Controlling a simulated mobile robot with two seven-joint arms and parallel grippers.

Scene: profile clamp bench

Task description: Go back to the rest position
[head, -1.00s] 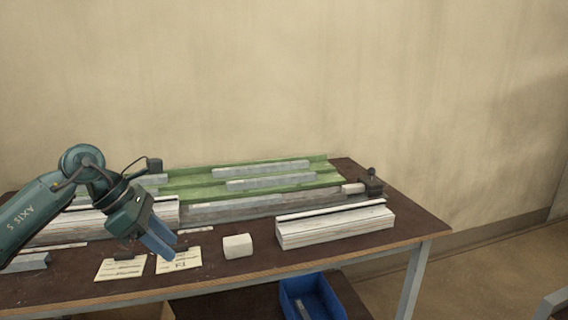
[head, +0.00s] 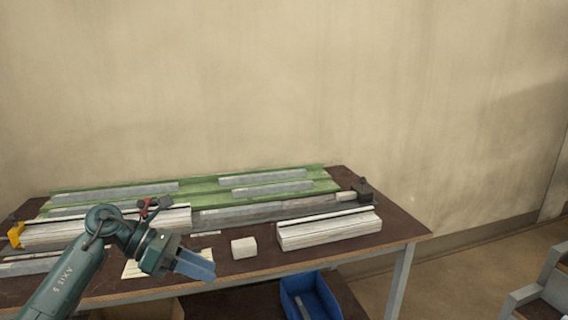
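My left gripper (head: 194,264) is in front of the bench at the lower left, with its blue fingers pointing right and slightly down. The fingers look close together, but I cannot tell whether they are open or shut. Nothing shows between them. The gripper hangs over the front part of the brown bench top (head: 330,246) and partly covers a paper card (head: 134,268). My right gripper is not in view.
A green profile (head: 205,190) with grey bars lies along the back. White-topped blocks (head: 330,230) and a small white block (head: 244,248) stand in front. A black clamp (head: 363,190) is at the right end. A blue bin (head: 312,296) is below the bench.

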